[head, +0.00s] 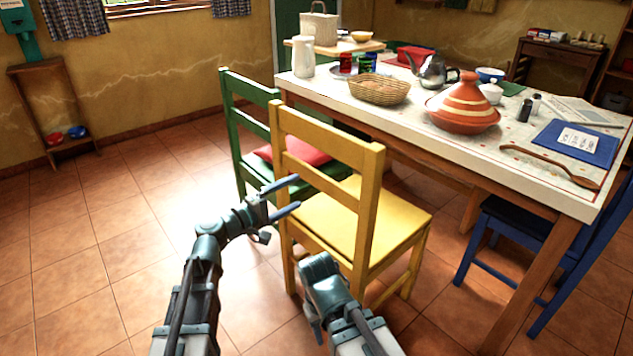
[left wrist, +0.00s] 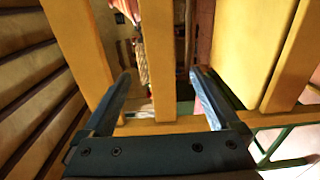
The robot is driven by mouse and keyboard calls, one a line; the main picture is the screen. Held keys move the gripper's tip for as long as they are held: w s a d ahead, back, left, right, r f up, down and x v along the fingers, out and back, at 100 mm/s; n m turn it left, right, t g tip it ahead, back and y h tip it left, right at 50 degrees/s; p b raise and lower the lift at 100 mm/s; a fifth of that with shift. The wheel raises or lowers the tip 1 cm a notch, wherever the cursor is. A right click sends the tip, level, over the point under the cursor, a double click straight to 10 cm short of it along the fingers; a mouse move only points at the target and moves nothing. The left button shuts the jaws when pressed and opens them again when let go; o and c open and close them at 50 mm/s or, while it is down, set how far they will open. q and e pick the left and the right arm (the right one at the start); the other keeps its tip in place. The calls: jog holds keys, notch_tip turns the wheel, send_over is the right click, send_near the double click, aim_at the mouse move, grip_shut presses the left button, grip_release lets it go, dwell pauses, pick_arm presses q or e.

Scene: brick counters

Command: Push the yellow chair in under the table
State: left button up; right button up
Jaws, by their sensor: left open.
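The yellow chair (head: 327,142) stands upright in the middle of the head view, its back towards me and its seat (head: 365,222) towards the white-topped table (head: 482,148). The seat is mostly outside the table's near edge. My left gripper (head: 298,192) is open at the left post of the chair's back. In the left wrist view, its fingers (left wrist: 160,84) stand apart with a yellow bar showing between them; I cannot tell if they touch it. My right gripper (head: 320,275) is low in front of the chair, near its back; its fingers are not clear.
A green chair (head: 238,130) with a red cushion (head: 300,150) stands close on the left. A blue chair (head: 508,222) is at the right. The table carries a basket (head: 380,90), a tagine (head: 463,107) and other wares. The tiled floor on the left is clear.

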aim_at(316, 181)
pick_arm(q)
jog(key=x, duration=1)
jog(key=shift+w, duration=0.1)
grip_shut()
